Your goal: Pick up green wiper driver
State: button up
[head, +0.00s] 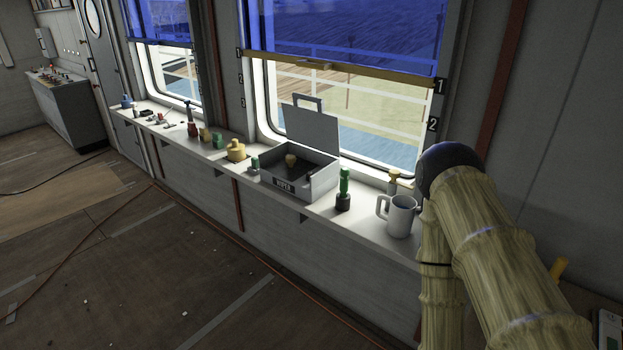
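An upright tool with a green handle and a dark, wide base (344,188) stands on the window ledge, between the open grey case and a grey mug. It looks like the green wiper driver. A smaller green block-like item (218,141) stands farther left on the ledge, and another small greenish item (254,164) is beside the case's left side. My arm fills the right of the head view, to the right of the mug. My gripper is not visible, so its distance from the tool cannot be seen.
The grey mug (400,216) stands close to my arm. A tan-topped item (393,183) is behind it. Several small items line the ledge leftward. The floor (150,260) is mostly open, with cables.

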aim_at(345, 173)
jog(key=z, duration=0.05)
jog(key=k, duration=0.5)
jog(key=u, duration=0.7)
jog(key=i, duration=0.6)
jog(key=u, duration=0.4)
jog(key=i, duration=1.2)
jog(key=z, duration=1.05)
jog(key=i, duration=0.85)
jog(key=z, duration=3.45)
